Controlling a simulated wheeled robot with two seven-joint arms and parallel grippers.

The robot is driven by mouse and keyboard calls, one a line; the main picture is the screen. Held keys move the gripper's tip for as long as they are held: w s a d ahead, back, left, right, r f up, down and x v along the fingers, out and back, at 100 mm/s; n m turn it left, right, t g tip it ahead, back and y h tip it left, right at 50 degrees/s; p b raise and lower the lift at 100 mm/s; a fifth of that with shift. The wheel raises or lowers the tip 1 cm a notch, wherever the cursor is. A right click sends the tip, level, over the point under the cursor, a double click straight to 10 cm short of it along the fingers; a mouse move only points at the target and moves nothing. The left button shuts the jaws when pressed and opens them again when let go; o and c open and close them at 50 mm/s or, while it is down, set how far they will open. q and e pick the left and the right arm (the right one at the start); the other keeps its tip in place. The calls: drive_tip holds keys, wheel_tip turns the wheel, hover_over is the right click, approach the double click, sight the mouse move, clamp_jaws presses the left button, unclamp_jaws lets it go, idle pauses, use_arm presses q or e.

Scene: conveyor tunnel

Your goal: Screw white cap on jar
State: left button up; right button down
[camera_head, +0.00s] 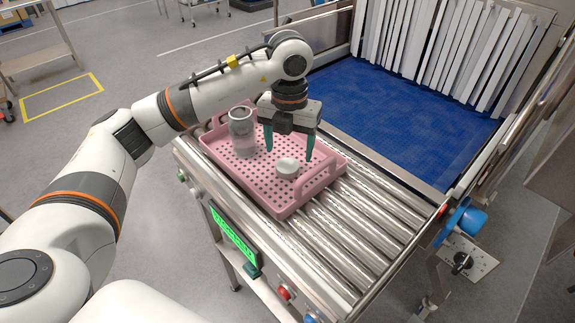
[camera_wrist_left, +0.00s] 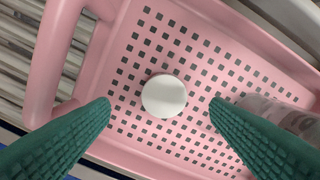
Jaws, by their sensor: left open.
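The white cap (camera_head: 287,167) lies on the floor of the pink tray (camera_head: 329,177), apart from the jar. In the left wrist view the cap (camera_wrist_left: 164,96) sits between my green fingertips. The clear jar (camera_head: 241,133) stands upright in the tray, left of the cap, with its mouth uncovered. Part of the jar (camera_wrist_left: 268,108) shows at the right of the left wrist view, partly behind a finger. My left gripper (camera_head: 289,155) is open and points down above the cap, holding nothing. My right gripper is not in view.
The tray rests on metal rollers (camera_head: 345,240) of the conveyor. Behind them is a blue belt (camera_head: 390,110) with white strip curtains (camera_head: 455,50). The tray's raised walls and end handles surround the cap and jar. Rollers at the front right are bare.

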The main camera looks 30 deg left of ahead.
sight(287, 166)
use_arm(q)
drive_tip(key=shift+a+f, duration=0.1)
drive_tip(key=shift+f, duration=0.15)
drive_tip(key=f+p, duration=0.1)
drive_tip(key=f, duration=0.1)
drive_tip(key=f+p, duration=0.1)
drive_tip(key=shift+s+a+f, duration=0.1)
drive_tip(key=shift+a+f, duration=0.1)
drive_tip(key=shift+f, duration=0.65)
drive_tip(key=c, duration=1)
